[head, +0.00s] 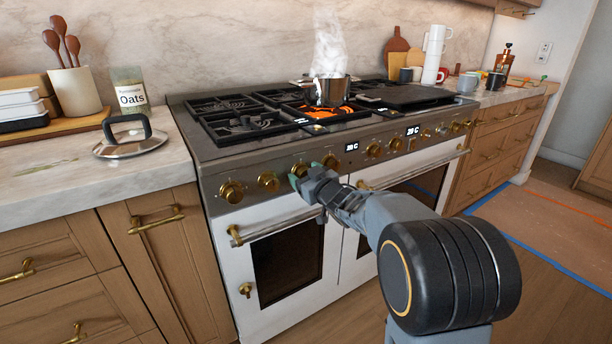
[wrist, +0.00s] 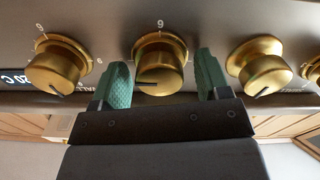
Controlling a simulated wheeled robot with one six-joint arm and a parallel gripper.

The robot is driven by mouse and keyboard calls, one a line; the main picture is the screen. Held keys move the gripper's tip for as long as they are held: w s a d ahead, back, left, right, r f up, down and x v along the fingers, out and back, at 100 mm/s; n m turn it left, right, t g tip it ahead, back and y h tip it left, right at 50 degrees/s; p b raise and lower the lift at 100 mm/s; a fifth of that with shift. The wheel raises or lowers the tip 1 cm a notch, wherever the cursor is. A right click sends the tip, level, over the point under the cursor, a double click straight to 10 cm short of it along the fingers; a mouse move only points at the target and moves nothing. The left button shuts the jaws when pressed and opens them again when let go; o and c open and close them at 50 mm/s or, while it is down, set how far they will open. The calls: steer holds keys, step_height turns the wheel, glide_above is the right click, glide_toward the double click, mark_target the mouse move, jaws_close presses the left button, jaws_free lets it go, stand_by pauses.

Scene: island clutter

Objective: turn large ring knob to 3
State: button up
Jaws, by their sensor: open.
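A row of brass knobs runs along the stove's front panel. My gripper (head: 305,179) is at the left half of this row in the head view. In the wrist view, my gripper (wrist: 163,78) is open, with one green fingertip on each side of the middle brass knob (wrist: 160,66). The fingers are around it, and I cannot tell whether they touch it. This knob has a dark pointer line at its lower left and a numeral above it. No label names it as the large ring knob. My gripper partly hides it in the head view (head: 300,169).
Neighbouring knobs stand close on the left (wrist: 55,66) and right (wrist: 258,66). A steaming pot (head: 330,91) stands over a glowing orange burner. An oven door handle (head: 275,226) juts out below my gripper. A glass lid (head: 130,140) lies on the left counter.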

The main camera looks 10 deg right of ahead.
steer(key=p+v, duration=0.3)
steer(key=v, duration=1)
steer(key=shift+s, duration=0.35)
steer(key=shift+d+r, duration=0.1)
steer(key=shift+d, duration=0.05)
